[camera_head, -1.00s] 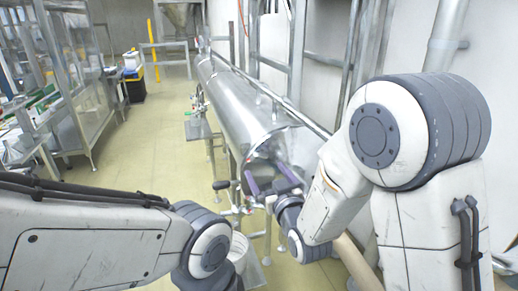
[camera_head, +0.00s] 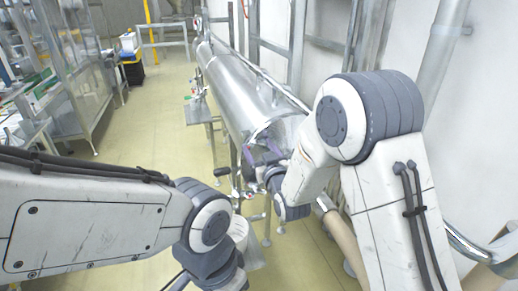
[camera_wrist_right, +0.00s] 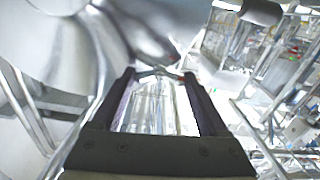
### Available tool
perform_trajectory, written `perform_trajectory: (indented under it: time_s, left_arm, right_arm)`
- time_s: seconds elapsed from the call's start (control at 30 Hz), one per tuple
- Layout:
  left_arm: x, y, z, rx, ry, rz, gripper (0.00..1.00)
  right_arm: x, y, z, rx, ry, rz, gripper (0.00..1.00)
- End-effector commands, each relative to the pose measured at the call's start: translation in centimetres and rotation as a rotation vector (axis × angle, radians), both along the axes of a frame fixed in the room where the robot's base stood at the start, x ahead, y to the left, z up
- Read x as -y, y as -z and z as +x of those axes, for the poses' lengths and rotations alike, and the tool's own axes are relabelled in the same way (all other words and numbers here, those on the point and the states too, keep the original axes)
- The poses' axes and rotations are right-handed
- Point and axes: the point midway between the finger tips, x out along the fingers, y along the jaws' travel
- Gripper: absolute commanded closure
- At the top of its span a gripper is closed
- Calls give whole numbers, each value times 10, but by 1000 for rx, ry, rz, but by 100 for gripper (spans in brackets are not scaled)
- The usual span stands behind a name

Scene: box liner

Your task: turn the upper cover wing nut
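A long shiny steel cylinder (camera_head: 243,95) lies along the wall, its near end partly behind my right arm. My right gripper (camera_head: 260,154) is at this near end, its two dark, purplish fingers apart. In the right wrist view my right gripper (camera_wrist_right: 159,76) is open, with no object clearly held between its fingers. Curved polished metal (camera_wrist_right: 75,45) fills the upper left there, close to the fingers. A small dark and reddish detail shows between the fingertips, but I cannot tell whether it is the wing nut. My left gripper is out of view; only its arm shows.
A white bucket (camera_head: 238,232) stands below the cylinder's near end, partly behind my left wrist. A black handle (camera_head: 222,171) sticks out left of that end. Steel racks (camera_head: 80,80) line the left side. The yellowish floor (camera_head: 155,125) between is clear.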

Motion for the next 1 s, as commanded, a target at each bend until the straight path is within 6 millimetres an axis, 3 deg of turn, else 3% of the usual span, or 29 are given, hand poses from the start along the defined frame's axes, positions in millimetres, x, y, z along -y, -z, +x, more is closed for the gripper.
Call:
perform_trajectory:
  time_s: [0.37,1.0]
  left_arm:
    - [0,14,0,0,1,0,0]
    - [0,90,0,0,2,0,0]
  right_arm:
    - [0,2,0,-22,0,75,78]
    - [0,4,0,-190,-1,603,78]
